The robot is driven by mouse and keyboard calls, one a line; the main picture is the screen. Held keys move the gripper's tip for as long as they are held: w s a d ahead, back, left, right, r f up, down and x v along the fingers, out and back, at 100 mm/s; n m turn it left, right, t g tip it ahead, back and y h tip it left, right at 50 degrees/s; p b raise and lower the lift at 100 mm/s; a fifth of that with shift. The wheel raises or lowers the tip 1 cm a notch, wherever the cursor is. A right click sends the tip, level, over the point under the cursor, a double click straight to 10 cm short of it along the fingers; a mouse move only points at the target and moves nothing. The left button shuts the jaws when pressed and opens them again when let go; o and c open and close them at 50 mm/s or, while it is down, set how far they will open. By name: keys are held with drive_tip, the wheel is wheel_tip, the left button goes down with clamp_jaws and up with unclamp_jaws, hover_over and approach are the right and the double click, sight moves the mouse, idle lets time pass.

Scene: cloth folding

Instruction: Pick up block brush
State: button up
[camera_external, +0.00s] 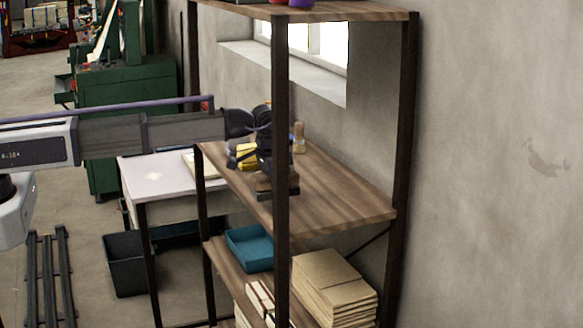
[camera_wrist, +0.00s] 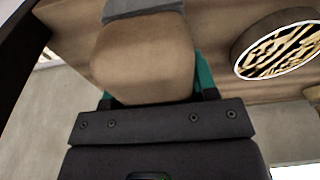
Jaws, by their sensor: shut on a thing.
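The block brush (camera_external: 263,183) has a brown wooden body and sits low at the middle shelf board, partly hidden behind the front shelf post. In the wrist view its rounded wooden body (camera_wrist: 145,60) fills the upper middle, with a grey part at its top edge. My gripper (camera_external: 264,168) reaches down over the brush from the left. In the wrist view my gripper (camera_wrist: 150,98) is shut on the brush, with teal finger pads at both sides of the wood. I cannot tell whether the brush still touches the board.
The wooden shelf board (camera_external: 345,195) is clear to the right. A yellow object (camera_external: 246,153) and a small wooden-handled item (camera_external: 298,138) stand behind my gripper. A dark round object (camera_wrist: 280,45) with a patterned face is close by. The dark shelf post (camera_external: 281,110) stands in front.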

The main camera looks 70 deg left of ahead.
drive_tip(key=s+d, duration=0.1)
drive_tip(key=s, duration=1.2)
drive_tip(key=shift+s+d, duration=0.25)
drive_tip(key=shift+s, duration=0.15)
